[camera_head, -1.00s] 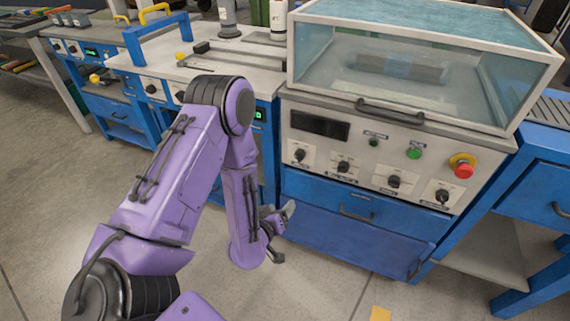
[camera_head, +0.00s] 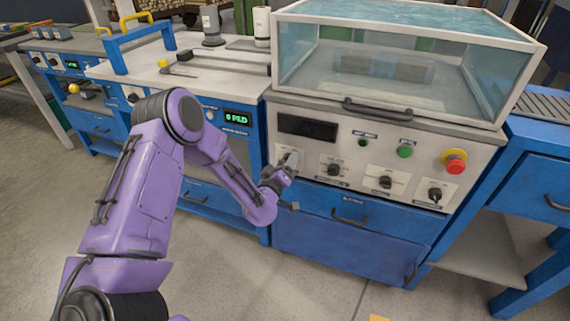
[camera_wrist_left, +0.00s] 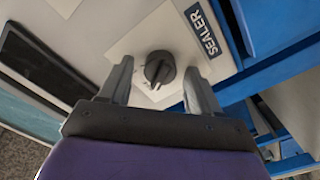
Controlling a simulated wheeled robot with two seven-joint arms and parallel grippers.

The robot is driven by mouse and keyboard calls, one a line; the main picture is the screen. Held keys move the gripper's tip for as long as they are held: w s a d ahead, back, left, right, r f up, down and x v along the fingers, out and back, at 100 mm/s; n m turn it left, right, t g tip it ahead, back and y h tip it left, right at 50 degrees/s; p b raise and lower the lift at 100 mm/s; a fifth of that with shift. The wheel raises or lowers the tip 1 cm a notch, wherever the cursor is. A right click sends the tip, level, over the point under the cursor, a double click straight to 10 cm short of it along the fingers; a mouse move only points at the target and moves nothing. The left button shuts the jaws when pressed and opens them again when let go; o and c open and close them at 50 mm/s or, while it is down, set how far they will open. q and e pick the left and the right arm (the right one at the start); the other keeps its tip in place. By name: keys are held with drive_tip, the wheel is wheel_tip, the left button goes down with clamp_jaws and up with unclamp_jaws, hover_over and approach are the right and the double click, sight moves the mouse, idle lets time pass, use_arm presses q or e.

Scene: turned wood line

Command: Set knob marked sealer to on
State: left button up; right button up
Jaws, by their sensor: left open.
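The knob marked sealer (camera_wrist_left: 159,68) is a round black knob with a raised grip bar on a pale plate in the left wrist view. A dark blue label (camera_wrist_left: 205,29) beside it reads SEALER. My left gripper (camera_wrist_left: 158,82) is open, with one finger on either side of the knob in that view; I cannot tell whether they touch it. In the head view my left gripper (camera_head: 292,182) is at the left end of the machine's front panel and hides this knob. My right gripper is not in view.
The panel also carries several black knobs, such as one (camera_head: 334,170), a green button (camera_head: 404,151) and a red stop button (camera_head: 454,162). A clear cover (camera_head: 400,75) with a dark handle (camera_head: 384,110) sits above. A blue drawer (camera_head: 370,220) is below.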

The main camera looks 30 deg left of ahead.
use_arm(q)
drive_tip(key=c, duration=1.1)
drive_tip(key=shift+o, duration=0.3)
drive_tip(key=m, duration=1.1)
drive_tip(key=shift+d+m, duration=0.2)
drive_tip(key=shift+m, duration=0.4)
drive_tip(key=o, duration=1)
drive_tip(key=shift+o, duration=0.2)
